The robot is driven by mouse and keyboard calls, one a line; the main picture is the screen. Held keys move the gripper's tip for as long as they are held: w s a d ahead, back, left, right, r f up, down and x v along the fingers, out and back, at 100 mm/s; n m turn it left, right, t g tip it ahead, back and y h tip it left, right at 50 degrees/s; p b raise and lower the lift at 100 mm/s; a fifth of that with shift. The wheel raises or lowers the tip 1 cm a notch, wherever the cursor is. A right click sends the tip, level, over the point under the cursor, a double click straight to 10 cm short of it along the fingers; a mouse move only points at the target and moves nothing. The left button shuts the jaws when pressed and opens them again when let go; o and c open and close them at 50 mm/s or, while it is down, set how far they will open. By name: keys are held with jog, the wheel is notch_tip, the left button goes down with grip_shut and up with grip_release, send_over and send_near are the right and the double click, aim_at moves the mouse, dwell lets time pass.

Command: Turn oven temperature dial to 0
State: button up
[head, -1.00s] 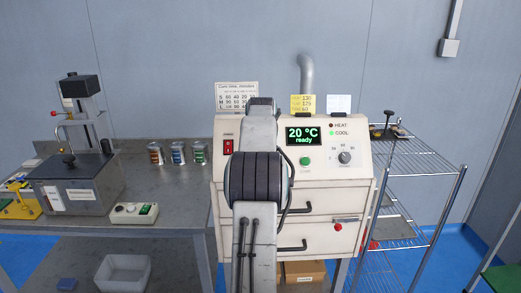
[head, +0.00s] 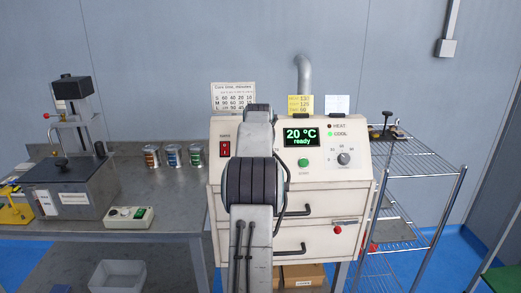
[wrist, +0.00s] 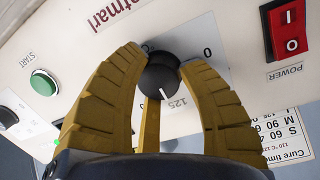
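The oven (head: 330,180) is a cream cabinet with a green display reading 20 °C, ready. Its temperature dial (wrist: 161,78) is a black round knob in the wrist view, with 0 and 125 printed around it. Its white pointer mark lies on the side near 125. The yellow fingers of my gripper (wrist: 162,66) stand on both sides of the dial and appear to be closed on it. In the head view my arm hides this dial and the gripper.
In the wrist view the red power switch (wrist: 288,30) is at the upper right and the green start button (wrist: 44,82) at the left. Another oven dial (head: 344,158) shows in the head view. Three cans (head: 173,155) stand on the bench; a wire rack (head: 425,175) is at right.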

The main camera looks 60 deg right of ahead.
jog(key=c, duration=0.5)
jog(key=shift+f+n, duration=0.1)
jog(key=shift+n, duration=0.6)
jog(key=o, duration=1.2)
jog(key=v, duration=1.2)
